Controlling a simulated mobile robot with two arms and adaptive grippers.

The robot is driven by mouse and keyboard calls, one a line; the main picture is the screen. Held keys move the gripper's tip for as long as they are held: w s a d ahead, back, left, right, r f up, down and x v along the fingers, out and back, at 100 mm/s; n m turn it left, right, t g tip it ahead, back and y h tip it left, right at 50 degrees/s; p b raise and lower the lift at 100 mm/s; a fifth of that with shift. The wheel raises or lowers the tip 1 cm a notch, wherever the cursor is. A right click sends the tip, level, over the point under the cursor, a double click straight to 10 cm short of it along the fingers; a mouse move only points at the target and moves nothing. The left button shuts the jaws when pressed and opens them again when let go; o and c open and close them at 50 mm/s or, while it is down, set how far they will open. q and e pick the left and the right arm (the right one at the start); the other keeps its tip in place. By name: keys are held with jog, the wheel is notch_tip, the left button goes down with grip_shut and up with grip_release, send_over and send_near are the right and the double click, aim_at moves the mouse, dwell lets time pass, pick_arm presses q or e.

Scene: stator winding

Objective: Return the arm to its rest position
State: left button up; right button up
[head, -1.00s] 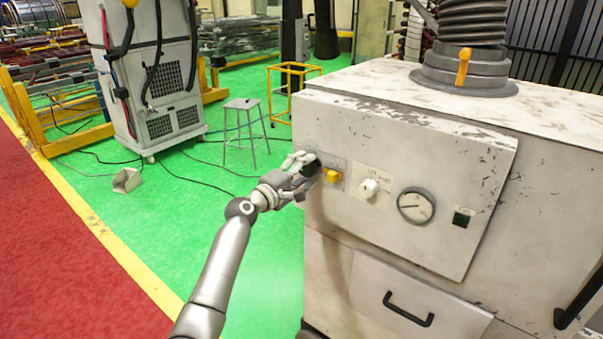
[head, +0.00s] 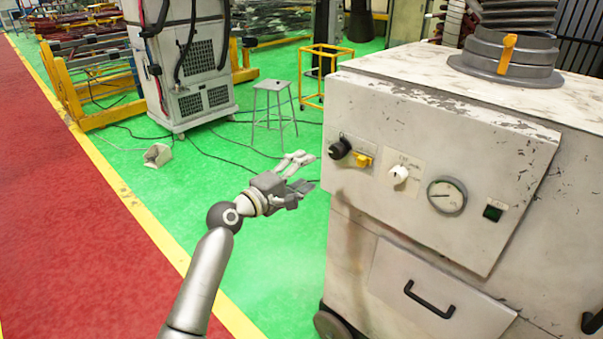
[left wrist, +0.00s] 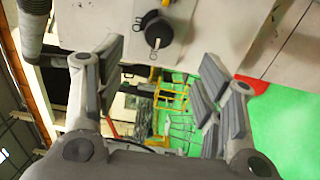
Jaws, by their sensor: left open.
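My left gripper (head: 305,172) is open and empty in the head view, to the left of the white machine cabinet (head: 400,230) and apart from it. In the left wrist view its two fingers (left wrist: 162,95) are spread wide with nothing between them. The cabinet front has a black knob (head: 340,149) on a yellow-marked plate, which also shows at the top of the left wrist view (left wrist: 158,30). To the right of it are a white knob (head: 398,174), a round gauge (head: 446,196) and a small dark green switch (head: 493,211). My right gripper is out of view.
A grey stool (head: 274,105) and a yellow frame (head: 325,75) stand behind the gripper. A tall white wheeled cabinet (head: 190,60) stands at the back left. A drawer handle (head: 428,300) sticks out below the panel.

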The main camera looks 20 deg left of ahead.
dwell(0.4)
pick_arm(q)
jog(key=s+f+m+g+y+b, duration=0.2)
jog(key=s+f+g, duration=0.15)
jog(key=f, duration=1.45)
jog(key=s+f+m+g+y+b, duration=0.15)
jog(key=s+f, duration=0.25)
jog(key=f, duration=1.4)
jog(key=s+d+f+m+g+y+b, duration=0.1)
jog(key=s+f+m+g, duration=0.1)
jog(key=s+f, duration=0.65)
jog(key=s+f+m+g+y, duration=0.1)
jog(key=s+f+m+g, duration=0.15)
jog(key=s+f, duration=0.65)
jog(key=s+f+m+g+b, duration=0.1)
jog(key=s+f+m+g, duration=0.1)
jog(key=s+f, duration=0.5)
jog(key=s+d+f+m+g+b, duration=0.1)
jog(key=s+f+m, duration=0.3)
jog(key=s, duration=1.1)
jog(key=s+d+f+m+g+b, duration=0.1)
jog(key=s+f+m+g, duration=0.1)
jog(key=s+f, duration=0.7)
jog(key=s+g, duration=0.1)
jog(key=s, duration=0.1)
jog(key=shift+s+d+f+m+y, duration=0.15)
jog(key=shift+s+f+m+y, duration=0.15)
jog(key=shift+m+y, duration=0.1)
jog(key=shift+g, duration=0.25)
jog(key=shift+c, duration=0.4)
